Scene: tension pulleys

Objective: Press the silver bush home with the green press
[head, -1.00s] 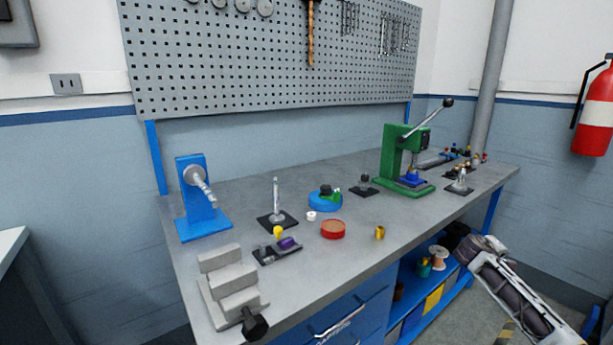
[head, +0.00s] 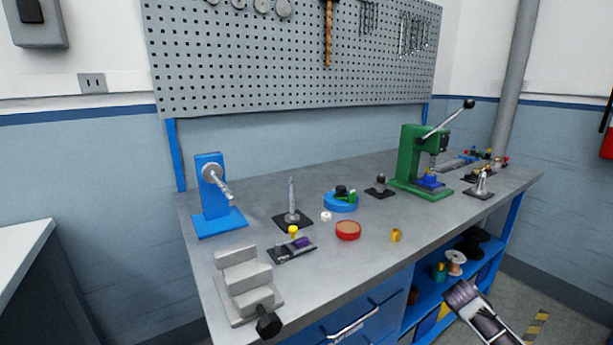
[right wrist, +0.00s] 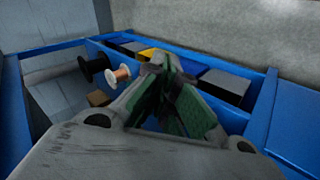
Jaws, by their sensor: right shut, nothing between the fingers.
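The green press (head: 410,160) stands at the far right part of the bench, its black-knobbed lever (head: 446,119) angled up to the right. A blue fixture (head: 430,180) sits on its base under the ram. I cannot make out the silver bush for sure; any bush in the fixture is too small to tell. My right arm (head: 482,314) comes in at the bottom right of the head view, in front of the bench and away from the press. In the right wrist view my right gripper (right wrist: 168,64) is shut and empty. My left gripper is not in view.
On the bench stand a blue spindle stand (head: 208,200), a grey stepped block (head: 243,284), a silver post (head: 292,198), a red round tray (head: 348,231) and a yellow bush (head: 396,235). A blue shelf (right wrist: 262,100) with bins and spools lies below. The bench's front middle is clear.

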